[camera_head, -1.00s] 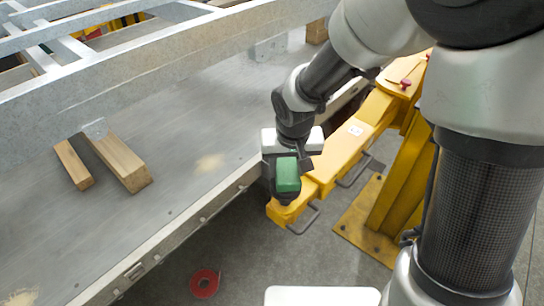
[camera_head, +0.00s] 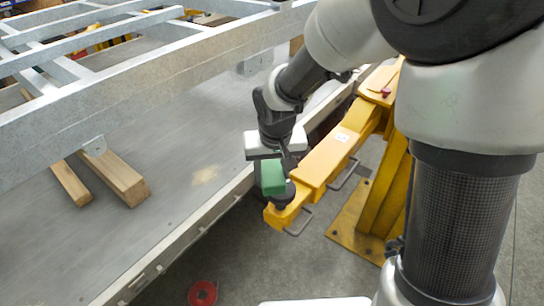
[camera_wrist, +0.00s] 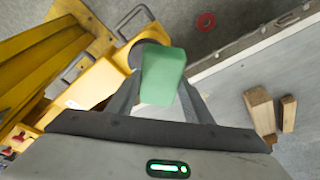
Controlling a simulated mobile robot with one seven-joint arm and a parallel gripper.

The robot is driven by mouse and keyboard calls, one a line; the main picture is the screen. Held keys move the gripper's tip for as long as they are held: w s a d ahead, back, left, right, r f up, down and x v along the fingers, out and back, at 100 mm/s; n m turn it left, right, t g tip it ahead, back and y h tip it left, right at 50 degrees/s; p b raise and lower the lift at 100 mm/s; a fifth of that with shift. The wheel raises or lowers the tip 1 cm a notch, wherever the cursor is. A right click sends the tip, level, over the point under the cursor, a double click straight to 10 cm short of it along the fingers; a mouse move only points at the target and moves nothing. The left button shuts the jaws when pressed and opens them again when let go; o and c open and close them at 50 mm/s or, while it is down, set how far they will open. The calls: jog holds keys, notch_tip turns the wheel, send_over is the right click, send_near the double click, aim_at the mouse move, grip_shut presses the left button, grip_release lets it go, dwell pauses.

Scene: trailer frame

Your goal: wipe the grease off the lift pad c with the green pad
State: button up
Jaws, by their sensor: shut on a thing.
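My gripper (camera_head: 272,168) is shut on the green pad (camera_head: 272,178). The wrist view shows the green pad (camera_wrist: 162,76) as a block between the two fingers. A dark round pad (camera_head: 284,197) sits on the near end of a yellow lift arm (camera_head: 318,168); I take it to be lift pad c. In the head view the green pad is at its upper left edge. In the wrist view the green pad covers part of the dark pad (camera_wrist: 144,50). Whether they touch, I cannot tell. I cannot make out grease on the visible part.
A grey trailer deck (camera_head: 130,225) with galvanized rails (camera_head: 150,85) lies to the left. Wooden blocks (camera_head: 118,178) rest on it. A yellow post (camera_head: 385,195) stands at the right. A red ring (camera_head: 203,293) lies on the grey floor.

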jog(key=shift+r+p, duration=1.05)
jog(key=shift+r, duration=0.75)
